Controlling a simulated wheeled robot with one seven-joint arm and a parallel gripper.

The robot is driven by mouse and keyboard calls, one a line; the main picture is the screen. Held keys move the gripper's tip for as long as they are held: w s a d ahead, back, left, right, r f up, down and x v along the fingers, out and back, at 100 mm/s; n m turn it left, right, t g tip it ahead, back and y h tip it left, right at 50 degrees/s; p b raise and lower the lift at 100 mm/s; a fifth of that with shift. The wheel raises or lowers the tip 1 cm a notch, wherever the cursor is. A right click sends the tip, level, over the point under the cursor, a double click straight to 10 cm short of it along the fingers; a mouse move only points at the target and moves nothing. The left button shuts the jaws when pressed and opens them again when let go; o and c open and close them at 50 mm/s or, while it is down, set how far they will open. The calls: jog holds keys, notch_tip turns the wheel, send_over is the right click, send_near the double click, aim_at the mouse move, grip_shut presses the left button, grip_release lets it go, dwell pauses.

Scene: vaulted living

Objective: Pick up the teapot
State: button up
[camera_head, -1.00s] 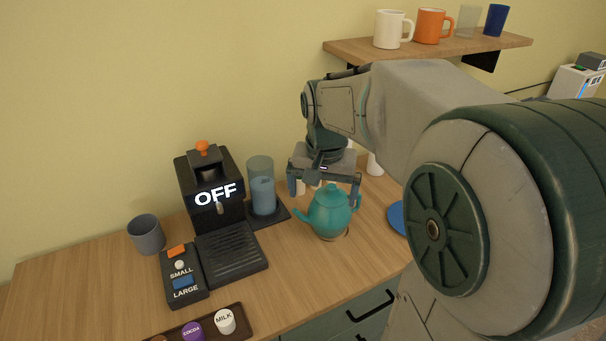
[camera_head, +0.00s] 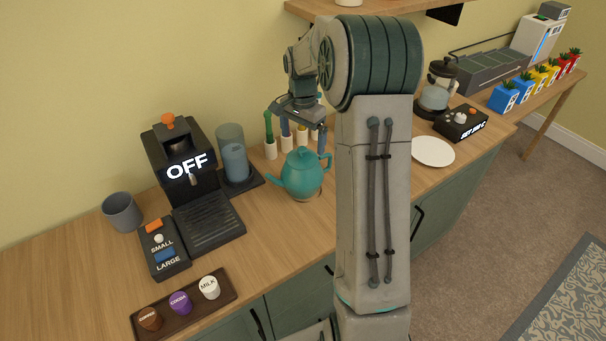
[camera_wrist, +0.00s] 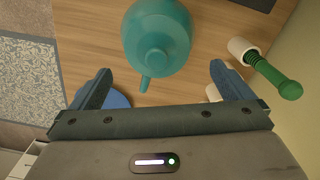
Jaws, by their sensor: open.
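The teal teapot (camera_head: 300,176) stands upright on the wooden counter, right of the coffee machine, its spout to the left in the head view. My gripper (camera_head: 298,134) is above and behind it, pointing down, with its jaws apart and empty. In the wrist view the teapot (camera_wrist: 157,38) lies just beyond the open fingers (camera_wrist: 160,76), seen from above with its lid knob. A narrow part of it, likely the handle, points toward the gap between the fingers. The fingers do not appear to touch the teapot. My arm hides part of the counter to its right.
Several white holders with coloured handles (camera_head: 271,150) stand close behind the teapot; the green one (camera_wrist: 274,76) is near the right finger in the wrist view. The black coffee machine (camera_head: 181,160) and a glass (camera_head: 235,163) stand left. A white plate (camera_head: 432,152) lies right.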

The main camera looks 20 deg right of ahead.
aim_at(302, 156)
jog(key=f, duration=0.2)
jog(key=f+p, duration=0.1)
jog(key=f, duration=0.4)
jog(key=shift+s+a+f, duration=0.15)
jog(key=shift+s+f, duration=0.15)
jog(key=shift+f, duration=0.05)
jog(key=c, duration=1.5)
jog(key=shift+r, duration=0.1)
jog(key=shift+c, duration=1.2)
jog(key=shift+w+r, duration=0.1)
